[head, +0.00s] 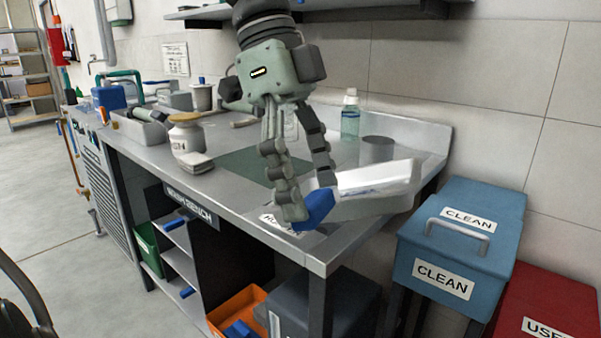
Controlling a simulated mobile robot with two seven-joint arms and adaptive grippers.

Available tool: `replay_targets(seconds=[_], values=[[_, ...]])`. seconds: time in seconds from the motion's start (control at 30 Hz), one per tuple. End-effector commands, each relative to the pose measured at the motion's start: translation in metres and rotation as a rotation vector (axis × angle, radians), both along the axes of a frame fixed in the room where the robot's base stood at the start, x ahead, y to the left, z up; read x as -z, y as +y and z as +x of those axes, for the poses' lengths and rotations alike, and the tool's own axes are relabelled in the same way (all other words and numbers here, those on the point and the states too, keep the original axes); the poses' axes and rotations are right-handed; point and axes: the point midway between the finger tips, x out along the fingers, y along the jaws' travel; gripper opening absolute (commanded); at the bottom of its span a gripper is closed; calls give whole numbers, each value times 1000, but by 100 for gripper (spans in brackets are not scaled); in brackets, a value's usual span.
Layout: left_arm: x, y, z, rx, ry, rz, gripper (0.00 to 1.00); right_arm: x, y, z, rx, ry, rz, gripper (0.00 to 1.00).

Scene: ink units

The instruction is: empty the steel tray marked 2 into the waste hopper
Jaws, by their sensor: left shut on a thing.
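My left gripper (310,196) is above the front right part of the steel bench, fingers pointing down. It is shut on the blue grip at the left end of a shallow grey tray (385,207). The tray is near the bench's right end, with whitish, partly clear contents inside. I see no number on it, so I cannot tell if it is the one marked 2. I cannot make out a thing marked as the waste hopper. A dark grey bin (335,300) under the bench has a label mostly cut off. My right gripper is not in view.
A blue box marked CLEAN (470,235) and a red box marked USED (550,300) stand right of the bench (235,205). A grey cylinder (376,150), a bottle (350,118) and a jar (187,137) stand on it. An orange bin (240,300) is below.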

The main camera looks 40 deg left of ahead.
Motion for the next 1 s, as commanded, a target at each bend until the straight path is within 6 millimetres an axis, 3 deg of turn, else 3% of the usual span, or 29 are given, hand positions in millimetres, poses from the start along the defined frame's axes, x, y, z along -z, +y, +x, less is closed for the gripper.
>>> replay_targets(seconds=[0.33, 0.8, 1.0], values=[[31, -14, -1, 3, -14, 181, 50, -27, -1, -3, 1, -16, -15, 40], [52, -21, -1, 0, -25, 310, 50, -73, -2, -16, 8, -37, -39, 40], [57, -22, -1, 0, -27, 345, 50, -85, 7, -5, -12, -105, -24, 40]])
